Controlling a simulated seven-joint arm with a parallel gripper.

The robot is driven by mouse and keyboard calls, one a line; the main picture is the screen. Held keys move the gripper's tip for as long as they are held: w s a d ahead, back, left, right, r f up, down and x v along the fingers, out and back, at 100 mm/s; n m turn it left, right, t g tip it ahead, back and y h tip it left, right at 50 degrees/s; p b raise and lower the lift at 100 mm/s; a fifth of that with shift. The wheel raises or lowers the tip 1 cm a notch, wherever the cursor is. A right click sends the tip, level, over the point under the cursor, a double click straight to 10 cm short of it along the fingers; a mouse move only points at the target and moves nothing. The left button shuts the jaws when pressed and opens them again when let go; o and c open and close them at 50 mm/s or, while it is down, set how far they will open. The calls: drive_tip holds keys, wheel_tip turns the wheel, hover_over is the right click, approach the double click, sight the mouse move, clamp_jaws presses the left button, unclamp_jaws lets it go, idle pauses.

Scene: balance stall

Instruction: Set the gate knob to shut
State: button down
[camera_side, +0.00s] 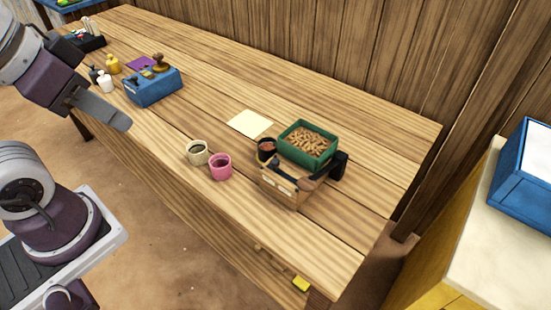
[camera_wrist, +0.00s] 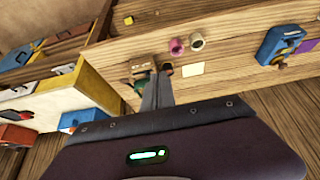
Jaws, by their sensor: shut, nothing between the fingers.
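My gripper (camera_side: 122,122) is at the left, over the table's near left side and apart from everything on it. Its grey fingers are shut with nothing between them. In the wrist view its fingers (camera_wrist: 158,92) point toward the balance area. No gate knob can be made out for certain. The wooden balance box (camera_side: 286,189) carries a dark beam and a small rounded brown part (camera_side: 306,184). A green tray (camera_side: 304,160) of brown pieces stands behind it. The blue box (camera_side: 153,88) at the far left has small parts on top, too small to read. It also shows in the wrist view (camera_wrist: 275,47).
A cream cup (camera_side: 197,155) and a pink cup (camera_side: 220,169) stand left of the balance box. A pale paper sheet (camera_side: 250,123) lies flat behind them. A yellow piece (camera_side: 301,283) is at the table's front edge. Small bottles (camera_side: 105,83) stand left of the blue box. The table's middle is mostly clear.

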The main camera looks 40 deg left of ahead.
drive_tip(key=c, duration=2)
unclamp_jaws()
drive_tip(key=o, duration=0.7)
drive_tip(key=w, duration=0.2)
drive_tip(key=w+d+n+g, duration=0.1)
drive_tip(key=w, duration=0.2)
drive_tip(key=w+n, duration=0.1)
drive_tip(key=w, duration=0.1)
drive_tip(key=shift+w+d+r+g, duration=0.15)
drive_tip(key=shift+w+r+g, duration=0.15)
drive_tip(key=shift+w+r, duration=0.1)
drive_tip(key=n+g, duration=0.4)
drive_tip(key=n, duration=0.2)
hover_over(275, 160)
wheel_tip(275, 160, down, 15)
drive_tip(key=shift+n, duration=0.5)
wheel_tip(275, 160, down, 10)
drive_tip(key=shift+r, duration=0.25)
drive_tip(key=shift+c, duration=0.3)
clamp_jaws()
drive_tip(key=shift+r, duration=0.1)
